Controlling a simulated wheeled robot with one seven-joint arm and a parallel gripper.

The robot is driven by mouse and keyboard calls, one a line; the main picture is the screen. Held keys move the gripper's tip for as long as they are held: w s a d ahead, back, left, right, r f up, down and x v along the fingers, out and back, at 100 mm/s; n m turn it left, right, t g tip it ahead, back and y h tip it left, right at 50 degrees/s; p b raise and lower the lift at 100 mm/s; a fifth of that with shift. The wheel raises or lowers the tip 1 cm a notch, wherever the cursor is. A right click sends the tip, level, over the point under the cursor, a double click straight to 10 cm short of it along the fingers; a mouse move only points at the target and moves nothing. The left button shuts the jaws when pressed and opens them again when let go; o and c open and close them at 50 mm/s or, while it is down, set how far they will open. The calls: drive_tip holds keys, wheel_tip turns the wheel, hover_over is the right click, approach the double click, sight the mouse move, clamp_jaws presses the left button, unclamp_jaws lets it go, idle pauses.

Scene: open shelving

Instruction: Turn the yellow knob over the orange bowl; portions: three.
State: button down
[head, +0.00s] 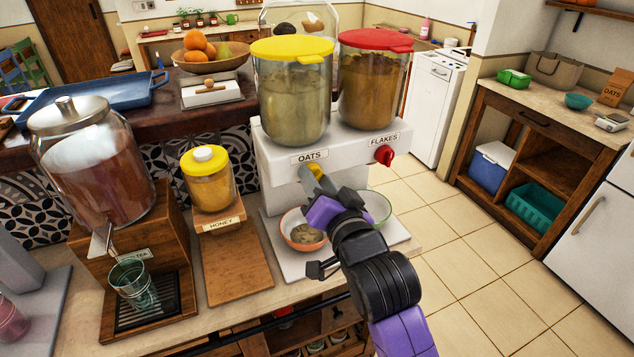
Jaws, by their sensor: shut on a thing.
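The yellow knob (316,171) sits on the front of the white dispenser (278,165), under the OATS label and the yellow-lidded clear canister (292,95). My gripper (314,180) is shut on the yellow knob, and its fingers hide part of it. The orange bowl (287,222) stands on the tray below the knob, with a small heap of pale food (306,234) inside. My arm covers the bowl's right side.
A red knob (384,156) under the FLAKES label is just right of my gripper. A green bowl (382,207) stands behind my wrist. A honey jar (209,184) and a tea dispenser (92,170) with a glass (134,286) stand to the left.

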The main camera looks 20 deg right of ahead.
drive_tip(key=shift+d+m+y, duration=0.15)
drive_tip(key=shift+m+y, duration=0.35)
drive_tip(key=shift+m, duration=3.2)
drive_tip(key=c, duration=0.9)
unclamp_jaws()
drive_tip(key=shift+s, duration=0.1)
drive_tip(key=s, duration=0.5)
drive_tip(key=s+b, duration=0.1)
drive_tip(key=s, duration=0.1)
drive_tip(key=shift+s+r, duration=0.25)
drive_tip(key=shift+s, duration=0.05)
